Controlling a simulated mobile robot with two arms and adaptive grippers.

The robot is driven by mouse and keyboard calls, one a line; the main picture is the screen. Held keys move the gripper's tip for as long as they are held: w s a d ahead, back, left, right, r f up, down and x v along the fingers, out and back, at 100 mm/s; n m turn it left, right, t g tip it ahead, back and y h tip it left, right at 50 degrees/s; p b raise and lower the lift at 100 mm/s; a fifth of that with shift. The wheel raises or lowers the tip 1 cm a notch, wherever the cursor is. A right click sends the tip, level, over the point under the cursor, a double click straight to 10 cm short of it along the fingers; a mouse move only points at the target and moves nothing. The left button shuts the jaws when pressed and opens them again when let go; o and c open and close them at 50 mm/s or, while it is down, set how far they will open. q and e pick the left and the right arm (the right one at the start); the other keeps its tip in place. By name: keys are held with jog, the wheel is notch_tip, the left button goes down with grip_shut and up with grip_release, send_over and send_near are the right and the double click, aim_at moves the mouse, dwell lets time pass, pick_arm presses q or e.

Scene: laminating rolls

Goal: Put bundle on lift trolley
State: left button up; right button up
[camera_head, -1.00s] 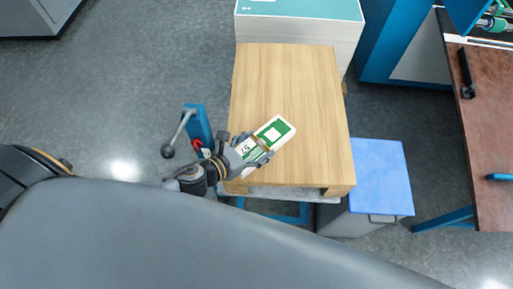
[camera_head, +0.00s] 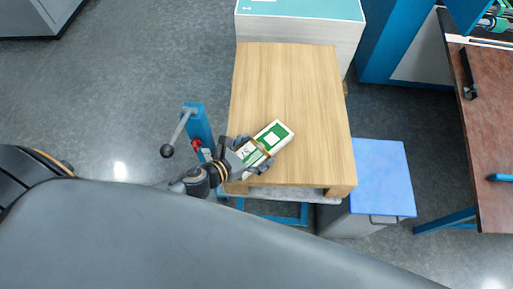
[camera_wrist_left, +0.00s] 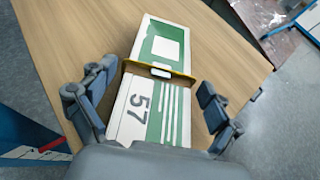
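The bundle (camera_head: 274,136), a green and white printed stack marked 57 with a brown band, lies on the wooden top near the front left of the lift trolley (camera_head: 290,95). The trolley has a blue frame and a lever at its left. In the left wrist view the bundle (camera_wrist_left: 160,80) appears to rest on the wood. My left gripper (camera_head: 254,153) is around the bundle's near end. In the left wrist view its fingers (camera_wrist_left: 150,108) are spread on both sides, with a gap visible at the right. My right gripper is not in view.
A tall paper stack with a teal top (camera_head: 300,10) stands just behind the wooden top. A blue-lidded grey bin (camera_head: 382,178) is at the right, before a brown worktable (camera_head: 490,130). The wood behind the bundle is clear.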

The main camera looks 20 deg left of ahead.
pick_arm(q)
jog(key=shift+r, duration=0.2)
jog(key=shift+s+a, duration=0.15)
jog(key=shift+s, duration=0.2)
jog(key=b+v, duration=0.1)
jog(key=v, duration=0.8)
jog(key=shift+s+b, duration=0.15)
jog(key=shift+b, duration=0.25)
jog(key=shift+v, duration=1)
jog(key=shift+r, duration=0.2)
jog(key=shift+a, duration=0.1)
